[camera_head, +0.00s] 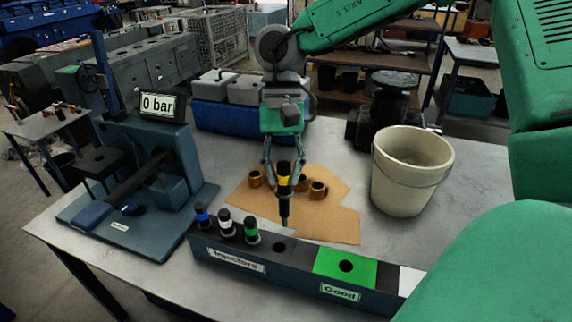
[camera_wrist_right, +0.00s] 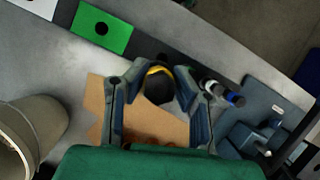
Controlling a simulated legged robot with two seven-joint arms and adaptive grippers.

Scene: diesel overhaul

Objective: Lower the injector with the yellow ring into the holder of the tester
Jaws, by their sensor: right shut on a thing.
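The injector with the yellow ring (camera_head: 284,207) is upright, black, with its yellow band near the top. My right gripper (camera_head: 284,176) is shut on it and holds it above the back edge of the rack, near an empty hole. In the right wrist view the injector (camera_wrist_right: 158,86) sits between the fingers (camera_wrist_right: 160,98). The blue-grey tester (camera_head: 152,150) stands at the left of the table with a "0 bar" display; it also shows in the right wrist view (camera_wrist_right: 262,105). I cannot clearly make out its holder's opening. My left gripper is not in view.
The rack (camera_head: 301,276) holds injectors with blue (camera_head: 202,216), white (camera_head: 225,224) and green (camera_head: 251,231) rings, between the held injector and the tester. Several brass-coloured cups stand on cardboard (camera_head: 335,222). A bucket (camera_head: 408,180) stands right. A blue crate (camera_head: 222,119) is behind.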

